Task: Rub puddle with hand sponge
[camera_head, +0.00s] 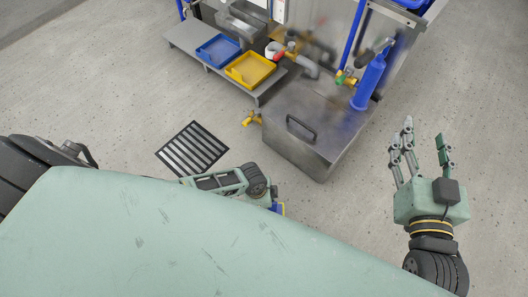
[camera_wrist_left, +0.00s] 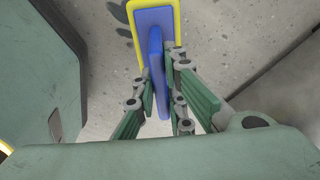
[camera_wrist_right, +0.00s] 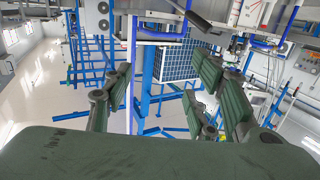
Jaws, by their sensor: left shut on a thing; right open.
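The hand sponge (camera_wrist_left: 153,20), a blue back with a yellow rim and a blue handle, is in the left wrist view. My left gripper (camera_wrist_left: 160,82) is shut on its handle and holds it over the grey floor. In the head view only a small blue and yellow bit of the sponge (camera_head: 279,208) shows past my green body, which hides most of the left gripper. Dark, wet-looking patches (camera_wrist_left: 122,32) lie on the floor beside the sponge; I cannot tell if they are the puddle. My right gripper (camera_head: 424,152) is open and empty at the right.
A steel box with a handle (camera_head: 300,150) stands on the floor ahead. A floor drain grate (camera_head: 193,148) lies to its left. Blue (camera_head: 218,50) and yellow (camera_head: 250,69) trays sit on a low grey shelf (camera_head: 190,45). Floor at left is clear.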

